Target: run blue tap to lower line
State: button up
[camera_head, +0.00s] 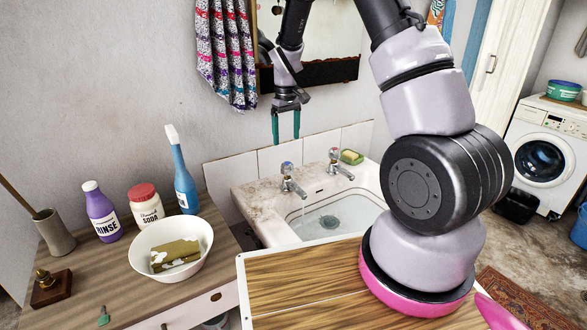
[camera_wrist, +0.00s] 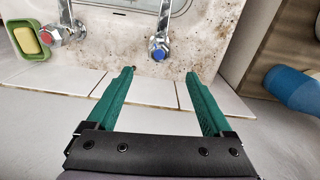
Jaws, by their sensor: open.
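The blue-topped tap (camera_head: 288,177) stands at the left of the washbasin's back ledge. A thin pale streak below its spout looks like running water. The basin (camera_head: 361,208) has a dark drain at its bottom; I cannot make out a level line or the water's height. My gripper (camera_head: 286,139) is open and empty, fingers down, near the wall tiles above and behind the blue tap. In the wrist view, the blue tap (camera_wrist: 158,46) lies just beyond my open fingertips (camera_wrist: 160,73), roughly centred between them and not gripped. The red-topped tap (camera_wrist: 57,35) is to its left.
A green soap dish (camera_head: 352,157) sits beside the red-topped tap. The left counter holds a white bowl (camera_head: 206,235), a blue bottle (camera_head: 184,182), a soda jar (camera_head: 145,205) and a purple rinse bottle (camera_head: 102,212). A wooden board (camera_head: 290,285) lies in front of the basin.

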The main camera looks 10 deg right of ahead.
aim_at(287, 163)
jog(key=shift+n, duration=0.6)
notch_tip(287, 163, down, 11)
jog(key=shift+r, duration=0.1)
grip_shut()
